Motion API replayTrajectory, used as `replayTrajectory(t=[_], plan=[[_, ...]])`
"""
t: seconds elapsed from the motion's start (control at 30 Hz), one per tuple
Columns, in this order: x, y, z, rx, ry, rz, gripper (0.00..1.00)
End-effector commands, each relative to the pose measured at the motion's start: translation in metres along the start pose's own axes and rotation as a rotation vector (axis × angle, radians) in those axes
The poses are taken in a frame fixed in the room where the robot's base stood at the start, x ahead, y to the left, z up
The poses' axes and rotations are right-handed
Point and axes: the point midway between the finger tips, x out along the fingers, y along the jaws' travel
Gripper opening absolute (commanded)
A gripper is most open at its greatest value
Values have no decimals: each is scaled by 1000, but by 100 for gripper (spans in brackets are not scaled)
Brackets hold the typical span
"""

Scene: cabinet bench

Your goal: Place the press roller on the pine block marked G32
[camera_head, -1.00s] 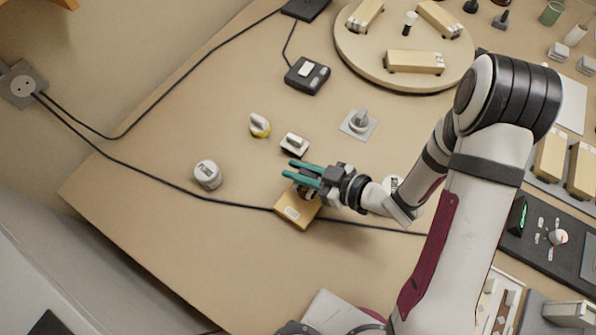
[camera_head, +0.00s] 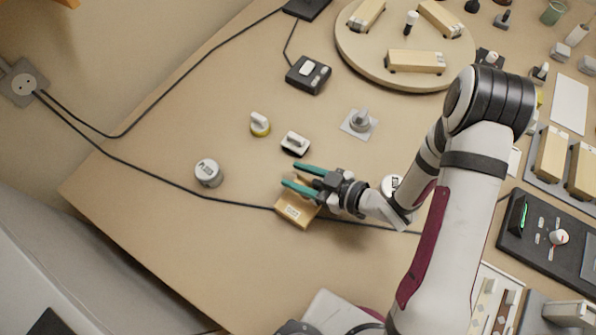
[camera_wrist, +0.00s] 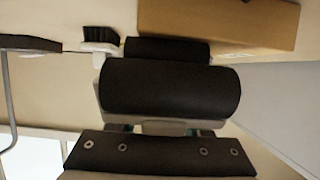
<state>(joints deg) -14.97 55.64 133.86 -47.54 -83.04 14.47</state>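The pine block (camera_head: 287,214) lies on the bench with a small pale label whose text is too small to read. It also shows at the top right of the wrist view (camera_wrist: 240,25). My gripper (camera_head: 290,175) is over its upper end, its two teal fingers spread apart. The press roller (camera_wrist: 170,87), black rolls in a pale frame, fills the middle of the wrist view, close before the fingers. Its smaller roll overlaps the block's edge there; I cannot tell whether they touch. In the head view the roller is mostly hidden by my gripper.
A white-handled black brush (camera_head: 295,144), a yellow-based knob (camera_head: 260,124) and a grey cylinder (camera_head: 208,173) stand near the block. A black cable (camera_head: 240,204) runs past it. A round turntable (camera_head: 350,55) holds more blocks. The bench's lower left is clear.

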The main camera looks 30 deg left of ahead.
Motion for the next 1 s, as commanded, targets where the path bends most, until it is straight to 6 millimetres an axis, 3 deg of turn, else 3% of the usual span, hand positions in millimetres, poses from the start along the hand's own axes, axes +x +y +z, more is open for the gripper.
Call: replayTrajectory(t=[0.4, 0.53, 0.8, 1.0], plan=[[0, 0, -2, -4, 3, -1, 50], [-5, 0, -14, -9, 4, -1, 50], [-74, 2, -13, -4, 3, 7, 50], [-113, 1, -13, -6, 5, 3, 50]])
